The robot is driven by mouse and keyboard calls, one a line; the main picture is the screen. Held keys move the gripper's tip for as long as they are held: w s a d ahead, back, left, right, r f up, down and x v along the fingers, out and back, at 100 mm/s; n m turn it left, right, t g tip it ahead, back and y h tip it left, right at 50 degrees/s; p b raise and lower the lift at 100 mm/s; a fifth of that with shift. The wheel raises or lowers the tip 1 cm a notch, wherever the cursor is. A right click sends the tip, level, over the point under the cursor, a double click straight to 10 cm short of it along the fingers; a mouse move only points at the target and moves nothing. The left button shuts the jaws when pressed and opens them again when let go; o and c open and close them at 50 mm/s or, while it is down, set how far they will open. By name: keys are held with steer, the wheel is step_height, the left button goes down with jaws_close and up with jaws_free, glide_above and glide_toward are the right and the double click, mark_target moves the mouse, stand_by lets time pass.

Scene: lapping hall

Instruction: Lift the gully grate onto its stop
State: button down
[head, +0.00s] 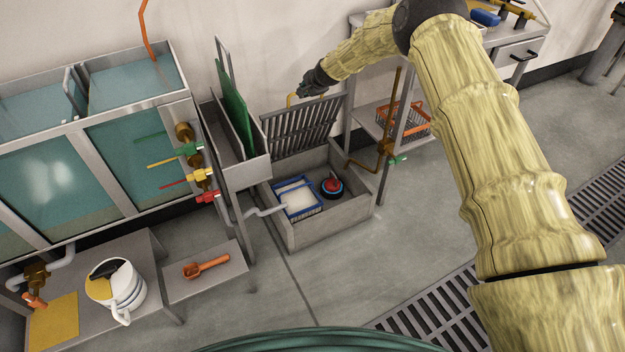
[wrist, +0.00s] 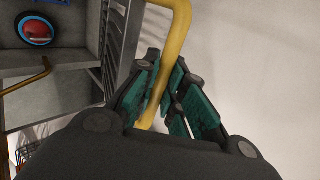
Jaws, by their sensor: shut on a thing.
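The gully grate (head: 302,128) is a grey slatted panel raised steeply at the back edge of the square gully box (head: 334,226). Its slats also show at the upper left in the wrist view (wrist: 122,45). The yellow bar handle (head: 290,100) stands out at its top edge. My gripper (head: 309,90) is at that handle, and in the wrist view the fingers (wrist: 165,92) are closed around the yellow bar (wrist: 181,30). The stop cannot be made out, and I cannot tell whether the grate rests on anything.
Inside the open gully are a blue-rimmed basket (head: 297,198) and a red-and-blue round part (head: 332,185). A narrow trough with a green panel (head: 232,105) stands close left. A shelf frame with an orange basket (head: 408,122) is right.

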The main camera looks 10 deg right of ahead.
steer(key=shift+w+a+r, duration=0.2)
steer(key=shift+w+r, duration=0.05)
steer(key=shift+w, duration=0.3)
steer(key=shift+w, duration=0.1)
steer(key=shift+w+a+r+b, duration=0.15)
steer(key=shift+w+a+r, duration=0.1)
steer(key=shift+w, duration=0.55)
steer(key=shift+w+a+r+b, duration=0.2)
steer(key=shift+w+a, duration=0.1)
steer(key=shift+w, duration=0.55)
steer(key=shift+w+a+r+b, duration=0.15)
steer(key=shift+w+a+r, duration=0.1)
steer(key=shift+w, duration=0.55)
